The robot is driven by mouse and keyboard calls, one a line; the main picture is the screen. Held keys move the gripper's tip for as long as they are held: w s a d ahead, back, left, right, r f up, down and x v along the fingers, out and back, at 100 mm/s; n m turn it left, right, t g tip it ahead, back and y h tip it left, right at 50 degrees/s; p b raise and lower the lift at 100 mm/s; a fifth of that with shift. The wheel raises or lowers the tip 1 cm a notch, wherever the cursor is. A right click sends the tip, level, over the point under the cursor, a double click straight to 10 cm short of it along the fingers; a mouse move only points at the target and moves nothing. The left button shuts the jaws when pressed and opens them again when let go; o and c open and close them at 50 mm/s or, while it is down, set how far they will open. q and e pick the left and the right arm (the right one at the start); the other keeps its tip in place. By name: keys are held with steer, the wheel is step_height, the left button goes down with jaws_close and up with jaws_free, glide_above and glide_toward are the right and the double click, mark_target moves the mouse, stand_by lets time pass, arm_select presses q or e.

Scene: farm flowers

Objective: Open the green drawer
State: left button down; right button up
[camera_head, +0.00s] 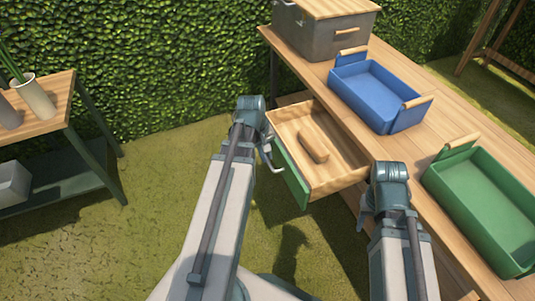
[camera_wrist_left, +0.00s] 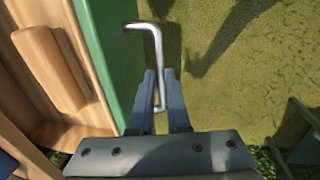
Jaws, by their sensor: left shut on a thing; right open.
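The green drawer (camera_head: 290,174) stands pulled out from the wooden table, with its wooden inside and a brown wooden block (camera_head: 313,147) in view. Its bent metal handle (camera_head: 268,156) sticks out from the green front. In the left wrist view the handle (camera_wrist_left: 157,45) passes between the fingers of my left gripper (camera_wrist_left: 159,78), which is shut on it. In the head view my left gripper (camera_head: 250,112) is at the drawer's left, its fingertips mostly hidden. My right gripper (camera_head: 386,180) is open by the drawer's right side; its fingertips are hard to see.
A blue tray (camera_head: 372,92) and a green tray (camera_head: 482,205) with wooden handles stand on the table (camera_head: 436,122). A grey box (camera_head: 322,35) is at its far end. A plant stand (camera_head: 62,126) with vases is at the left. Grass between the stand and table is open.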

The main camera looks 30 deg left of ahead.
arm_select(q)
steer(key=c, duration=0.9)
jaws_free()
steer(key=shift+r, duration=0.15)
steer(key=r+p, duration=0.4)
steer(key=s+a+r+p, duration=0.1)
steer(key=r+p, duration=0.4)
steer(key=s+r+p, duration=0.1)
steer(key=r+p, duration=0.3)
steer(key=shift+a+r+p, duration=0.15)
steer(key=shift+a+p, duration=0.15)
steer(key=shift+p, duration=0.05)
